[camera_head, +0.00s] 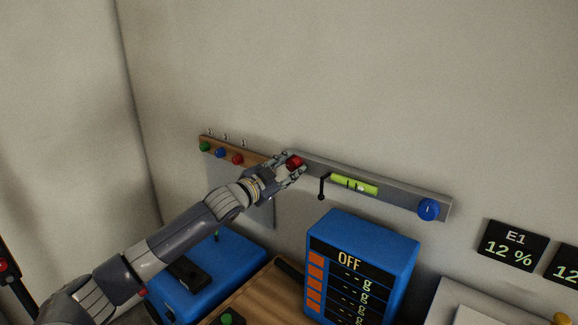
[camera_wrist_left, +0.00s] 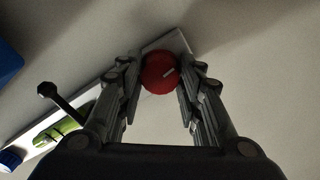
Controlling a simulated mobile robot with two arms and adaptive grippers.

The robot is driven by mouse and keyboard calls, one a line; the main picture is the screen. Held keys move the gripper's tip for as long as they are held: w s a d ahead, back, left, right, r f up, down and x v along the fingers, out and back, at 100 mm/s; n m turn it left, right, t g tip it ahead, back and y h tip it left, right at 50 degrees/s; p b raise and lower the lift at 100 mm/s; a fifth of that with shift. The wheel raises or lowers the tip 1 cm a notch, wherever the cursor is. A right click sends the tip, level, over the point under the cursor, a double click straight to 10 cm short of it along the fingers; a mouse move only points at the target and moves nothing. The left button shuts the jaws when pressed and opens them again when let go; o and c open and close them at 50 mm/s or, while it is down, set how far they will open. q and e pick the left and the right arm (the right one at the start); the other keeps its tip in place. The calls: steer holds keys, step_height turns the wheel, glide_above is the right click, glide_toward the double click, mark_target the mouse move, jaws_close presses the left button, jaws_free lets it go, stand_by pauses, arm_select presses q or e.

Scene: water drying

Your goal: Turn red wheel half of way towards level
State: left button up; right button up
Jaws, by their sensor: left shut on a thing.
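The red wheel (camera_head: 294,162) is at the left end of a grey bar (camera_head: 400,194) on the wall. My left gripper (camera_head: 291,168) is at the wheel, its fingers on either side of it. In the left wrist view the red wheel (camera_wrist_left: 160,73) sits between the fingertips of my left gripper (camera_wrist_left: 158,75), with a pale mark on its face. The fingers are shut on it. A yellow-green spirit level (camera_head: 355,184) is on the bar; its bubble is too small to read. My right gripper is not in view.
A blue wheel (camera_head: 428,209) is at the bar's right end. A black hooked lever (camera_head: 322,186) hangs beside the level. A wooden rack (camera_head: 228,153) with coloured knobs is to the left. A blue box reading OFF (camera_head: 362,258) stands below.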

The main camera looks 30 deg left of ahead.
arm_select(q)
steer(key=shift+f, duration=0.1)
stand_by(0.3)
steer(key=o, duration=1.1)
steer(key=shift+c, duration=0.2)
steer(key=shift+s, duration=0.1)
steer(key=s+a, duration=0.1)
steer(key=s, duration=1)
steer(key=shift+s, duration=0.4)
